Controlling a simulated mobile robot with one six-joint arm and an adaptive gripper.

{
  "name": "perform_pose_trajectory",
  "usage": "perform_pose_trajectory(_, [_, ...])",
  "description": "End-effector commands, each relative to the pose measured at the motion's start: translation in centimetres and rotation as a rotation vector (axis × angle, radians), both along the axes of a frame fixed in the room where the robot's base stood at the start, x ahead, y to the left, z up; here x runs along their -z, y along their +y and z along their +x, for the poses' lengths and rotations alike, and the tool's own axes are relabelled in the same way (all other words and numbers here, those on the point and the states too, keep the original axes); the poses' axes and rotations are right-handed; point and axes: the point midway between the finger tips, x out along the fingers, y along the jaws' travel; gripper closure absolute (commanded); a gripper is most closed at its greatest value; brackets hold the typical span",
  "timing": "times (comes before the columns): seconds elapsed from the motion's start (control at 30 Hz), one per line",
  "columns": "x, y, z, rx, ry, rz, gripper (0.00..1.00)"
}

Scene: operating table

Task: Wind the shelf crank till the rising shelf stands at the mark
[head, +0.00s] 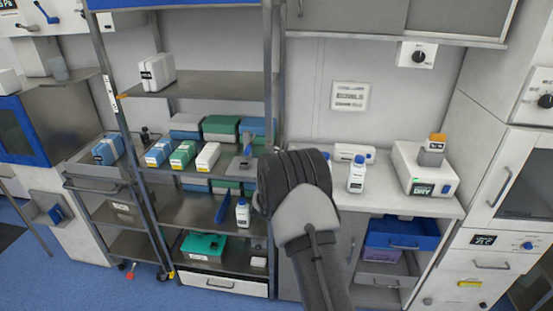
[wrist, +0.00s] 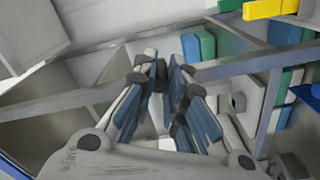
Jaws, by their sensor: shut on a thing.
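The rising shelf looks to be the upper grey shelf (head: 215,84) of the rack in the head view, with a white box (head: 157,72) at its left end. A small pale label with orange (head: 113,100), perhaps the mark, is on the left post, close to the height of the shelf's left end. In the head view my wrist hides most of my gripper and the crank. In the wrist view my gripper (wrist: 167,77) is closed around a small dark piece, apparently the crank handle, mostly hidden between the fingertips. I cannot tell the crank's angle.
Green, blue and white boxes (head: 183,154) fill the rack's middle shelf, below the upper one. A counter (head: 385,203) with a white bottle (head: 356,174) and a white device (head: 418,172) stands to the right.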

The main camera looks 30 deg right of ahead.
Motion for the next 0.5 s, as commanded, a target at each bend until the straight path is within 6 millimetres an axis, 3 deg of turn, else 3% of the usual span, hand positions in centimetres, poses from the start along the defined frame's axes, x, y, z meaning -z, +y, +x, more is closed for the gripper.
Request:
perform_pose_trajectory(0.1, [-1.0, -0.1, 0.1, -0.001, 0.045, -0.082, 1.00])
perform_pose_trajectory(0.5, [-1.9, 0.0, 0.1, 0.000, 0.167, -0.263, 1.00])
